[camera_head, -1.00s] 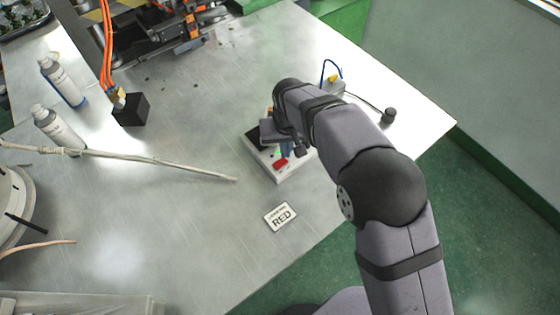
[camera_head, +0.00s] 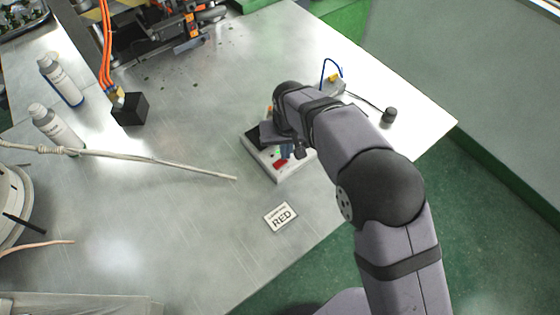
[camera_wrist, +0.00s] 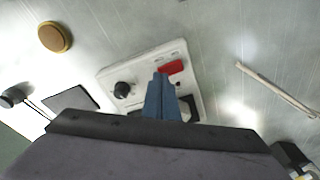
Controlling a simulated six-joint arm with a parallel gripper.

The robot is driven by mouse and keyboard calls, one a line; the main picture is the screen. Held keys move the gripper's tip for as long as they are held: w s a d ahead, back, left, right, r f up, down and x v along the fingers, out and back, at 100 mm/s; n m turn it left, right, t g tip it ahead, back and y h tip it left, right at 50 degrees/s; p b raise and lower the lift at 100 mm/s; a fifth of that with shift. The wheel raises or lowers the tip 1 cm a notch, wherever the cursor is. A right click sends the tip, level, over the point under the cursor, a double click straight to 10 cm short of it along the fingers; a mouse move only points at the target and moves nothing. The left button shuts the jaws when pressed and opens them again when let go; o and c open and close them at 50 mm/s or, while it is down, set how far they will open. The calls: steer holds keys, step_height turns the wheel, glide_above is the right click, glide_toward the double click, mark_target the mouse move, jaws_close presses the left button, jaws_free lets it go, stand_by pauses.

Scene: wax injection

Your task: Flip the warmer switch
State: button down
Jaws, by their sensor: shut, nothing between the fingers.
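The warmer is a white box (camera_head: 290,174) on the metal table, partly hidden under my arm. Its red switch (camera_head: 280,163) shows near its front edge, and it also shows in the wrist view (camera_wrist: 172,67) at the panel's upper part. A black knob (camera_wrist: 123,89) sits left of the switch on the panel. My gripper (camera_wrist: 160,78) is shut and empty, its blue fingers pointing at the panel with the tips beside or just over the left end of the red switch. I cannot tell whether they touch it.
A label plate reading RED (camera_head: 281,216) lies in front of the box. A thin rod (camera_head: 190,168) lies to the left. A black block (camera_head: 131,109) and white bottles (camera_head: 56,129) stand farther left. A cable and small black knob (camera_head: 389,115) are at the right.

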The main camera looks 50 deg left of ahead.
steer(key=shift+f, duration=0.5)
steer(key=shift+r, duration=0.1)
step_height(320, 180, up, 7)
steer(key=p, duration=0.4)
steer(key=shift+p, duration=0.3)
stand_by(0.4)
stand_by(0.4)
